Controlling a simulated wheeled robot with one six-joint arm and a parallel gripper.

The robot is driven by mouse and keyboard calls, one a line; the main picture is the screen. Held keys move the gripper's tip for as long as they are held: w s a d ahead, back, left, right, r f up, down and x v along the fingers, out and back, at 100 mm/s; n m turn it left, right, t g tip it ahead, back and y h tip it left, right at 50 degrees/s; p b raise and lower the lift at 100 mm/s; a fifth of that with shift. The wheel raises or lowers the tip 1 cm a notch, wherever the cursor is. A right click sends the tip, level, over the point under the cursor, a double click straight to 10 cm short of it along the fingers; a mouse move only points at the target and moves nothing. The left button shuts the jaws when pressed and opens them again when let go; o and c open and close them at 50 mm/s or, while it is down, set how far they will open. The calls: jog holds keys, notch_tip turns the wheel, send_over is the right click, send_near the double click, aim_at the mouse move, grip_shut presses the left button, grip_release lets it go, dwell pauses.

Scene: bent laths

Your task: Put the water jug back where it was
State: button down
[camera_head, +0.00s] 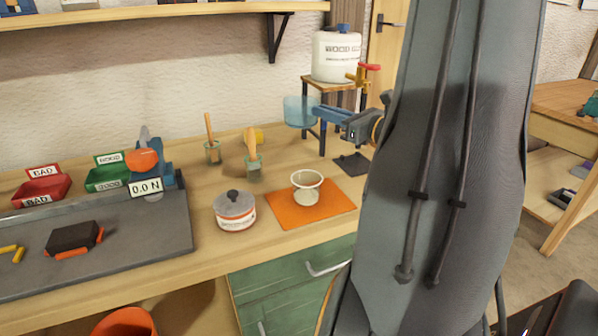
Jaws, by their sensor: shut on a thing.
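The water jug (299,111) is a translucent blue vessel in the middle of the head view. It is up in the air over the back of the bench, in front of the wall and left of the stool's legs. My gripper (322,114) reaches in from the right with blue fingers and is shut on the jug's right side. The exact grip on the jug is too small to make out. A dark square mat (352,164) lies bare on the bench below and right of the jug.
A white tank (337,54) with a red-handled tap (366,70) stands on a wooden stool (318,85). A lidded pot (235,211) and brush jars (253,166) stand left. My arm hides the bench's right end.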

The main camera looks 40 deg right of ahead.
jog(key=f+b, duration=0.1)
jog(key=f, duration=0.1)
jog(key=w+f+b, duration=0.1)
jog(key=f+b, duration=0.1)
jog(key=shift+w+f, duration=0.15)
jog(key=shift+w, duration=0.05)
jog(key=shift+f, duration=4.9)
jog(key=shift+f, duration=0.1)
jog(key=c, duration=2.3)
grip_release()
jog(key=shift+f, duration=0.1)
jog(key=o, duration=0.5)
jog(key=shift+r, duration=0.3)
jog(key=s, duration=0.4)
jog(key=s+d, duration=0.1)
jog(key=s, duration=0.3)
jog(key=s+b, duration=0.1)
jog(key=s, duration=0.3)
jog(key=shift+d+f, duration=0.1)
jog(key=shift+d, duration=0.3)
